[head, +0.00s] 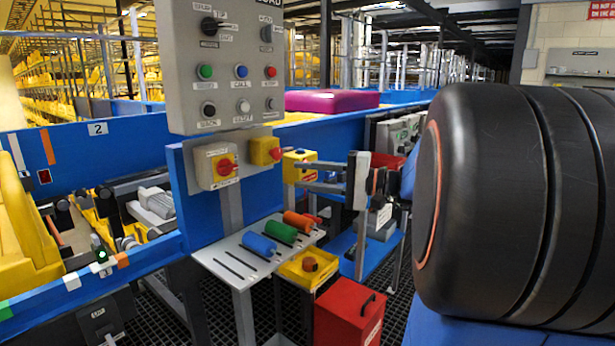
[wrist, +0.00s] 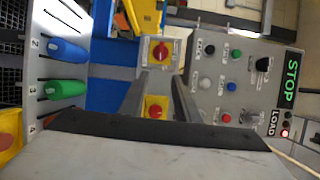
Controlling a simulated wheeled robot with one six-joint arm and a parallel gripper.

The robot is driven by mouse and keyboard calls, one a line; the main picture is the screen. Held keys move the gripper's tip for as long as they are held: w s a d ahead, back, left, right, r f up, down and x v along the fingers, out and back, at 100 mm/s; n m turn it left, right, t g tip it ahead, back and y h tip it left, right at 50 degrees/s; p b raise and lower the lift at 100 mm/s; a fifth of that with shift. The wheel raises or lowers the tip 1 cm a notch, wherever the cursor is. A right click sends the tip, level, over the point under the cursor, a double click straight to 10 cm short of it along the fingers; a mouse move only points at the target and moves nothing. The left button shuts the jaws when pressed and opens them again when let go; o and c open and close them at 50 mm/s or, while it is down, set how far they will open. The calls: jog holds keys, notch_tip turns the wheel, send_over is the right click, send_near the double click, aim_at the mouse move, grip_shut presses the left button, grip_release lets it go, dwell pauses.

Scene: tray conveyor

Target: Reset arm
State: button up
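My gripper (head: 300,174) is held out to the left in the head view, level with the switch boxes beside the blue wall. Its two fingers are apart with a clear gap and nothing held between them. In the wrist view my gripper (wrist: 163,80) also shows its fingers parted. A yellow box with a red knob (wrist: 157,107) appears between them there; I cannot tell how close it is. My arm reaches back to the right in the head view, where a large black arm link hides much of the scene.
A grey control panel (head: 224,60) stands above a grey-and-red switch box (head: 217,166) and a yellow one (head: 264,151). A red box (head: 348,314) stands lower. The conveyor (head: 130,200) lies left.

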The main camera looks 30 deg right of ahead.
dwell(0.4)
jog(key=s+a+f+n+g+h, duration=0.35)
jog(key=s+a+f+g, duration=0.5)
jog(key=a+f, duration=0.6)
jog(key=s+d+f+n+h, duration=0.2)
jog(key=s+f+n+h, duration=0.1)
jog(key=s, duration=0.3)
jog(key=s+d+f+n+h, duration=0.2)
jog(key=s+f+n+h, duration=0.1)
jog(key=s+f+h, duration=0.2)
jog(key=shift+s+d+f, duration=0.25)
jog(key=shift+s+f, duration=0.55)
jog(key=shift+s, duration=0.1)
jog(key=shift+h, duration=0.25)
